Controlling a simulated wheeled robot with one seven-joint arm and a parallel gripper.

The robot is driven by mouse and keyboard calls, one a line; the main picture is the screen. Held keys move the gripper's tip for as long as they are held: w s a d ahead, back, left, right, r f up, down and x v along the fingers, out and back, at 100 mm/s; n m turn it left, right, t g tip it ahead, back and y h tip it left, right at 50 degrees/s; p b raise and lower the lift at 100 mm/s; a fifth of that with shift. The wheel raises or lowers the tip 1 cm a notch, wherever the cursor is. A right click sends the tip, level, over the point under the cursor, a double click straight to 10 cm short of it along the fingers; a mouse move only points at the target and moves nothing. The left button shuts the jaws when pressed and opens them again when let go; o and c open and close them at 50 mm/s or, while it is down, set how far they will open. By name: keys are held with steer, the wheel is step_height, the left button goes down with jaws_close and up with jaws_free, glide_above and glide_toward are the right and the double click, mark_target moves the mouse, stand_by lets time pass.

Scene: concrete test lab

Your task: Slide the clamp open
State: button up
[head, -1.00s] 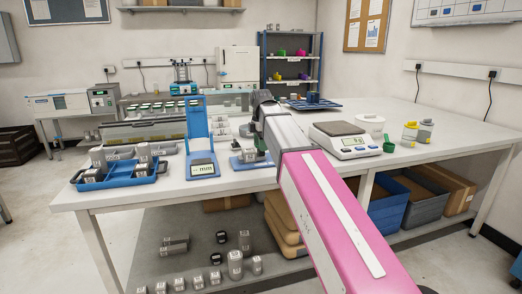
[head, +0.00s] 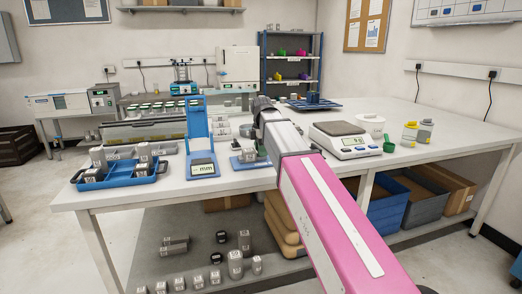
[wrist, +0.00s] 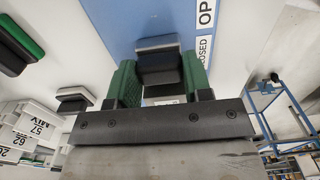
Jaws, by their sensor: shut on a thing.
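In the wrist view my gripper (wrist: 157,78) has two green fingers, one on each side of a dark grey block-shaped clamp slider (wrist: 158,58), and is shut on it. The slider sits on a blue plate (wrist: 112,18). A white label (wrist: 204,35) beside it reads "OP…" and "…OSED", both cut short. In the head view my arm reaches over the bench to a small blue-based fixture (head: 242,164), which it partly covers. The fingertips and the slider are hidden there.
A blue stand with an "mm" display (head: 202,168) is just left of the fixture. A scale (head: 345,140) stands to the right. A blue tray (head: 118,178) with grey weights is at the left.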

steer(key=shift+w+d, duration=0.25)
steer(key=shift+d, duration=0.6)
steer(key=shift+w+d, duration=0.25)
steer(key=shift+d, duration=0.6)
steer(key=o, duration=1.3)
steer(key=shift+d, duration=0.1)
step_height(320, 180, up, 11)
steer(key=shift+f, duration=0.1)
